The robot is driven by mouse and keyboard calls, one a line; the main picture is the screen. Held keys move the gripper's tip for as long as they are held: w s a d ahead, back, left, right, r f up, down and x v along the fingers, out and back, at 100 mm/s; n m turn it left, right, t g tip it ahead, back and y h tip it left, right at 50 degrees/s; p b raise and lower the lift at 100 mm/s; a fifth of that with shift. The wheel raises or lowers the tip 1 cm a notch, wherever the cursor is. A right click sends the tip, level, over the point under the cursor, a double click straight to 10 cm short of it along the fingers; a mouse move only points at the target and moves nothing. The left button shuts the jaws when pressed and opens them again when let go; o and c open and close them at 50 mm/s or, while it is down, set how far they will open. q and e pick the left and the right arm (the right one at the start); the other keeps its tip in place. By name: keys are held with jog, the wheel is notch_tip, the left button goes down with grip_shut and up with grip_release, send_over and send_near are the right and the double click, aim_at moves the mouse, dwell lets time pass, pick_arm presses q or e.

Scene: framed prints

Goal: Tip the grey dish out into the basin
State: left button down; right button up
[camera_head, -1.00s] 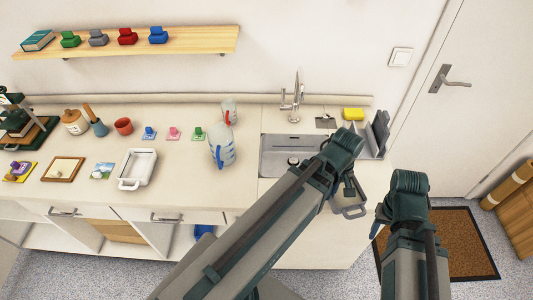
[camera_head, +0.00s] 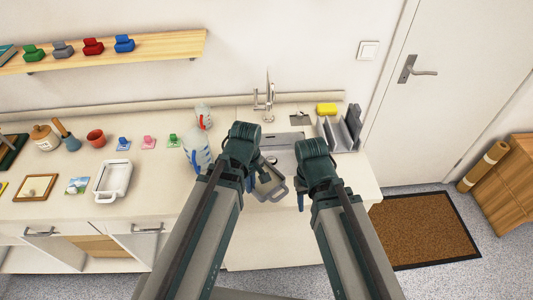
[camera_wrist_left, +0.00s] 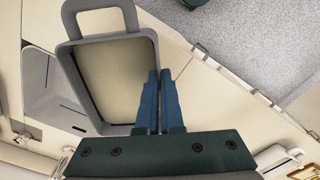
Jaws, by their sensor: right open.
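The grey dish (camera_head: 277,192), a shallow rectangular pan with a loop handle, is held by my left gripper (camera_head: 260,166) at the front edge of the counter, just in front of the basin (camera_head: 272,139). In the left wrist view, the blue fingers of my left gripper (camera_wrist_left: 160,85) are closed together on the rim of the dish (camera_wrist_left: 69,82). Its inside looks plain tan; I cannot tell whether it holds anything. The sunken grey basin is partly hidden by my wrists. My right gripper (camera_head: 301,196) hangs right of the dish, open and empty, its fingers barely visible.
A tall tap (camera_head: 268,92) stands behind the basin. A yellow sponge (camera_head: 326,109) and a grey upright rack (camera_head: 345,130) are to its right. A blue-marked jug (camera_head: 196,150) stands left of the basin, near my left arm. A white tray (camera_head: 113,178) lies further left.

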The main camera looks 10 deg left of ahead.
pick_arm(q)
jog(key=w+a, duration=0.5)
jog(key=w, duration=0.1)
jog(key=w+a+f+b, duration=0.1)
jog(key=w+a, duration=0.4)
jog(key=w, duration=0.1)
jog(key=w+a+f, duration=0.1)
jog(key=w+a, duration=0.4)
jog(key=w, duration=0.2)
jog(key=shift+w+a+b, duration=0.1)
jog(key=shift+a+b, duration=0.2)
jog(key=shift+b, duration=0.1)
pick_arm(e)
jog(key=shift+f, duration=0.9)
pick_arm(q)
jog(key=shift+r, duration=0.1)
